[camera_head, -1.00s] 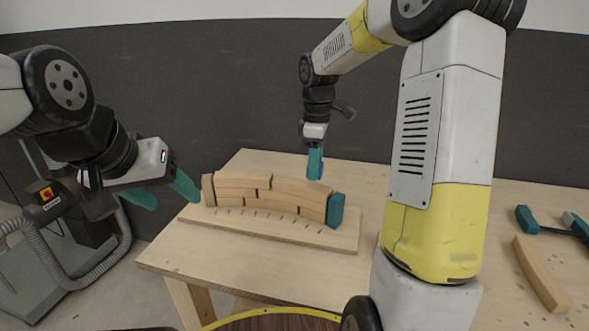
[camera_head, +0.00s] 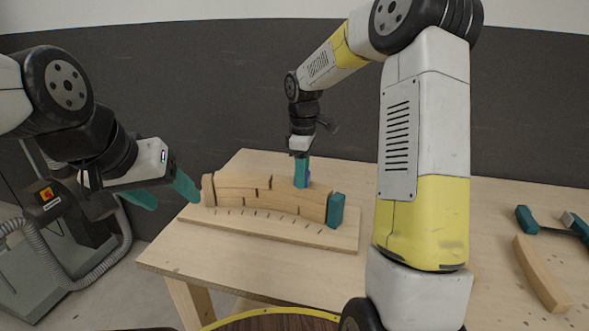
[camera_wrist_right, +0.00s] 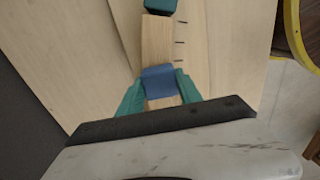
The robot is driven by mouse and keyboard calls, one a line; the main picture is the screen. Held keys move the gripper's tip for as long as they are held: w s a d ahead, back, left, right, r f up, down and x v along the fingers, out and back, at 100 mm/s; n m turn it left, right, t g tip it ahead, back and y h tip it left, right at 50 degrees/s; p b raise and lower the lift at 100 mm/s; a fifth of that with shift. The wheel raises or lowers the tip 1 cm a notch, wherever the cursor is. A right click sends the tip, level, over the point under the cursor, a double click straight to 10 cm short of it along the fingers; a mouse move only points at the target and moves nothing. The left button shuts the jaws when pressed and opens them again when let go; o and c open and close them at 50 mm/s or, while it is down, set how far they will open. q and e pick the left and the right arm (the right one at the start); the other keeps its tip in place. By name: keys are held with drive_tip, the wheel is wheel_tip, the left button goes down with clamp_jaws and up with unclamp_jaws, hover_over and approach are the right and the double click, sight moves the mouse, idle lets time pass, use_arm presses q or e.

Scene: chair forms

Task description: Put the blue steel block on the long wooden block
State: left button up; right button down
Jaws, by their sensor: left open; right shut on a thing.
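The blue steel block (camera_wrist_right: 158,78) is held between the teal fingers of my right gripper (camera_wrist_right: 157,95); only a blue sliver shows beside the fingers in the head view (camera_head: 308,179). Long curved wooden blocks (camera_head: 285,200) are stacked in two layers on a flat board. My left gripper (camera_head: 163,190) is open and empty, left of the stack.
A teal block (camera_head: 336,210) stands at the stack's right end and a small wooden block (camera_head: 208,190) at its left end. The marked board (camera_head: 270,226) lies on the table (camera_head: 220,270). A loose curved wooden piece (camera_head: 540,275) and teal-ended tool (camera_head: 527,219) lie at right.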

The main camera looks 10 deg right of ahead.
drive_tip(key=c, duration=0.8)
unclamp_jaws()
drive_tip(key=s+r+m+t, duration=0.1)
drive_tip(key=s+r, duration=0.2)
drive_tip(key=r, duration=0.5)
drive_tip(key=s+r+m, duration=0.1)
drive_tip(key=s+r, duration=0.1)
drive_tip(key=r, duration=0.5)
drive_tip(key=shift+s+d+f+m+t+y, duration=0.3)
drive_tip(key=shift+s+m+t, duration=0.55)
drive_tip(key=shift+s+m, duration=1.8)
drive_tip(key=shift+s+d+f+m+t+y, duration=0.2)
drive_tip(key=shift+s+m+t+y, duration=0.5)
drive_tip(key=shift+s, duration=3.55)
drive_tip(key=shift+s+d+f+m+t+y, duration=0.2)
drive_tip(key=shift+s+m+t, duration=0.85)
drive_tip(key=shift+s+m, duration=1.7)
drive_tip(key=shift+s+f+n, duration=0.1)
drive_tip(key=shift+s+n, duration=0.6)
